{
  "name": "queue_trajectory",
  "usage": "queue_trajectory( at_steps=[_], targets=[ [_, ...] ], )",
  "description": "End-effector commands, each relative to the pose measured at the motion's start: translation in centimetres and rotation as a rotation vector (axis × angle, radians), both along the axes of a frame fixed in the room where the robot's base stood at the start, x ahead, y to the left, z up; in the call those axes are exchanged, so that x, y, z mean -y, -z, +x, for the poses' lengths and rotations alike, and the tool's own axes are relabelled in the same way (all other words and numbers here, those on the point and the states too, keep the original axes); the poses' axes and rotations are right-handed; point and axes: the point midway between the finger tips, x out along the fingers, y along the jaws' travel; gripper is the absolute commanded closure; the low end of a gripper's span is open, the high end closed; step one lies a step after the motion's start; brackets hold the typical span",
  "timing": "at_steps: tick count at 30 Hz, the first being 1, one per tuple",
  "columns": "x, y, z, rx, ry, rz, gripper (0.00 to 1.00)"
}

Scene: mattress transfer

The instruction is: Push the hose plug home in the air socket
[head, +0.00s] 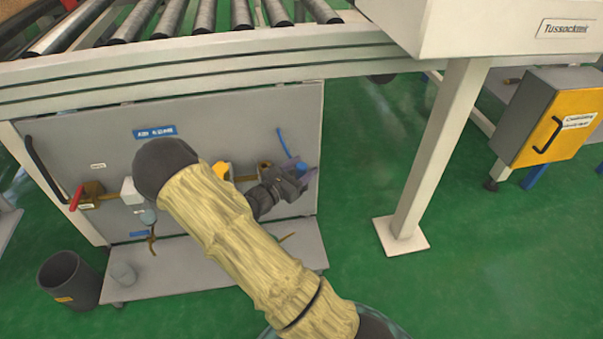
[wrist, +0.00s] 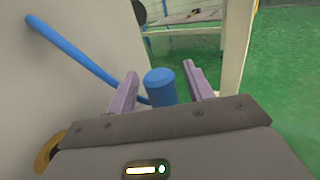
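The blue hose plug (wrist: 161,86) stands between my gripper's two purple fingers in the wrist view, with a narrow gap on each side. My gripper (wrist: 160,72) looks open around it, not touching. The blue hose (wrist: 72,50) runs down from the upper left to behind the left finger, near the plug. In the head view my gripper (head: 304,172) is at the right end of the grey panel, beside the hose (head: 283,142). A brass fitting (head: 264,167) at the gripper's left seems to be the air socket; its mouth is hidden.
The grey panel (head: 230,115) carries a red-handled valve (head: 76,197), a black handle (head: 44,170) and other fittings. A shelf (head: 180,275) juts out below. A roller conveyor (head: 180,62) is above, and a white post (head: 438,155) stands right. Green floor between is free.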

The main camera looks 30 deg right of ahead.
Motion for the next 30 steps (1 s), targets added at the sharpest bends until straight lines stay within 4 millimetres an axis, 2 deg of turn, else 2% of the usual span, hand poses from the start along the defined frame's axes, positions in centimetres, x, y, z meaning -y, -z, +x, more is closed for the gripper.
queue_trajectory(
  at_steps=[1, 6, 7, 14, 19, 23, 30],
  targets=[
    [0.0, 0.0, 0.0, 0.000, 0.000, 0.000, 0.59],
    [0.0, 0.0, 0.0, 0.000, 0.000, 0.000, 0.92],
    [0.0, 0.0, 0.0, 0.000, 0.000, 0.000, 0.96],
    [0.0, -0.1, 0.0, 0.000, 0.000, 0.000, 0.96],
    [0.0, -1.2, 0.0, 0.001, 0.000, -0.001, 0.96],
    [0.0, -3.0, 0.0, 0.002, 0.000, 0.000, 0.96],
    [0.0, -7.4, 0.0, 0.002, 0.000, 0.001, 0.96]
  ],
)
